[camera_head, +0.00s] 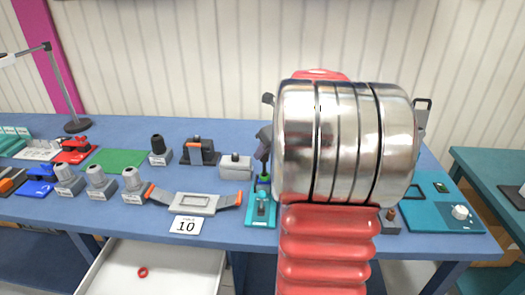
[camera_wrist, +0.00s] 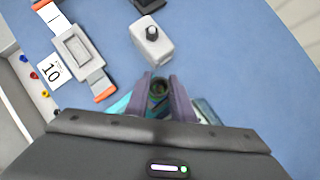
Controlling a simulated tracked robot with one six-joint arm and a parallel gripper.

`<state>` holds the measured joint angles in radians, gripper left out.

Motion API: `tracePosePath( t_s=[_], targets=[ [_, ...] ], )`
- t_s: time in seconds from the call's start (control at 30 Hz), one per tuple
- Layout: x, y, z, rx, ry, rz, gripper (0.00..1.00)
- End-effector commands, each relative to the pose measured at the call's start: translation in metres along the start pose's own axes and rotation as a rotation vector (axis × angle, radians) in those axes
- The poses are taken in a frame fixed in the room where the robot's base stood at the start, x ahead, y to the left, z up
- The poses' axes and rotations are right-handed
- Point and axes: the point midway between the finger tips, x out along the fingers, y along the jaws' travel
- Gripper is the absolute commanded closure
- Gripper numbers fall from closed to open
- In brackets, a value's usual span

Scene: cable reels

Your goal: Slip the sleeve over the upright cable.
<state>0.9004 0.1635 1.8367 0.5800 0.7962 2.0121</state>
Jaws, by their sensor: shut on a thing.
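In the head view my gripper (camera_head: 263,158) is above a teal base plate (camera_head: 261,218) at the table's front edge. A green and blue piece (camera_head: 264,180) shows below the fingers, over the plate; I cannot tell sleeve from cable there. The plate also shows beneath the fingers in the wrist view (camera_wrist: 207,112). The upright cable is not clearly seen, so I cannot tell whether the sleeve is around it or above it.
A grey block with a dark knob (camera_wrist: 152,42) stands close beyond the fingers. A grey holder with orange ends (camera_head: 192,203) lies to the left, behind a "10" card (camera_head: 186,225). My arm hides much of the table's right half. Blue table surface is free on the wrist view's right.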

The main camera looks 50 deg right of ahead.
Motion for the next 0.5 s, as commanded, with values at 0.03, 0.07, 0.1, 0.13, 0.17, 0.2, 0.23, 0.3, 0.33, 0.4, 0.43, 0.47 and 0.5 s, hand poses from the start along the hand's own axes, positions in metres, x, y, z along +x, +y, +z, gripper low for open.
tracePosePath(
  t_s=[0.03,0.07,0.1,0.13,0.17,0.2,0.23,0.3,0.33,0.4,0.43,0.47,0.5],
  targets=[
    [0.0012,0.0002,-0.0008,0.000,0.000,0.000,0.99],
    [0.0017,0.0002,-0.0011,0.000,0.000,0.000,0.99],
    [0.0021,0.0002,-0.0013,-0.001,0.000,0.000,0.99],
    [0.0022,0.0002,-0.0014,-0.001,0.000,0.000,0.99],
    [0.0023,0.0002,-0.0014,-0.001,0.000,0.000,0.99],
    [0.0023,0.0002,-0.0014,-0.001,0.000,0.000,0.99],
    [0.0023,0.0002,-0.0013,-0.001,0.000,0.000,0.99],
    [0.0023,0.0002,-0.0013,-0.001,0.000,0.000,0.99],
    [0.0023,0.0002,-0.0013,-0.001,0.000,0.000,0.99],
    [0.0023,0.0002,-0.0012,-0.001,0.000,0.000,0.74],
    [0.0023,0.0002,-0.0012,-0.001,0.000,0.000,0.72],
    [0.0023,0.0002,-0.0012,-0.001,0.000,0.000,0.70],
    [0.0023,0.0003,-0.0012,-0.001,0.000,0.000,0.67]
  ],
)
